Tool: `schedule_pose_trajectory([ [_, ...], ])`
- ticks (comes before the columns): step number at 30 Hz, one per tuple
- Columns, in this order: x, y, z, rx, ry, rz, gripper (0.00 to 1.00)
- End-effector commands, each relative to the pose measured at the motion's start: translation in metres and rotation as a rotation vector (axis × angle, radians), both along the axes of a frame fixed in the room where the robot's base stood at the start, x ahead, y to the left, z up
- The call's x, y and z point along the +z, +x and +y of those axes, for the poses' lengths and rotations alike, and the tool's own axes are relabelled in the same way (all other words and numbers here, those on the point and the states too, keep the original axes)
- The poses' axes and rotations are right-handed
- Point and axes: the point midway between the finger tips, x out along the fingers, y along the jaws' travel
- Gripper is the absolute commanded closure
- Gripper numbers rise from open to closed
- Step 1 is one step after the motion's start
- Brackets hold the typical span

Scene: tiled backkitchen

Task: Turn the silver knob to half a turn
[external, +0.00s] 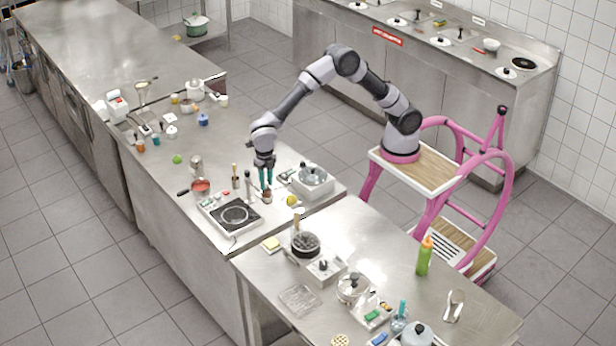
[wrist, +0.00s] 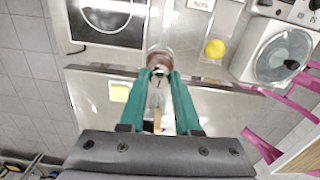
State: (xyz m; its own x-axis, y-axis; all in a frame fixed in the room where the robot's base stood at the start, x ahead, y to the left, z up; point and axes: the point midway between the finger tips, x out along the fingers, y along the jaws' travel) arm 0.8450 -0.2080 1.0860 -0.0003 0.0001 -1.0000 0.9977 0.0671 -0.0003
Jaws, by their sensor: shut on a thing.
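My gripper (external: 266,184) points straight down over the middle counter, its teal fingers close together. In the wrist view the fingertips (wrist: 161,74) are shut on a small silver knob (wrist: 160,69). The knob sits on top of a small reddish-brown round body (wrist: 159,55), which also shows below the fingers in the external view (external: 267,196). The body appears to stand upright on the counter. The fingers hide most of the knob, so its turn angle cannot be read.
A black hotplate (external: 235,215) lies to the left, and a lemon (external: 292,201) lies to the right. A white appliance with a clear bowl (external: 313,181) stands further right. A yellow sponge (external: 271,244) lies on the nearer table, beyond the counter's edge.

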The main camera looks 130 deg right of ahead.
Motion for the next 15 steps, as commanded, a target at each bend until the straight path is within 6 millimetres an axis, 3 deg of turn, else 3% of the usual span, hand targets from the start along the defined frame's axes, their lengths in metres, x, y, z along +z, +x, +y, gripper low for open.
schedule_pose_trajectory([
  [15,0.0004,0.0005,0.0004,-0.463,-0.001,-0.001,1.0],
])
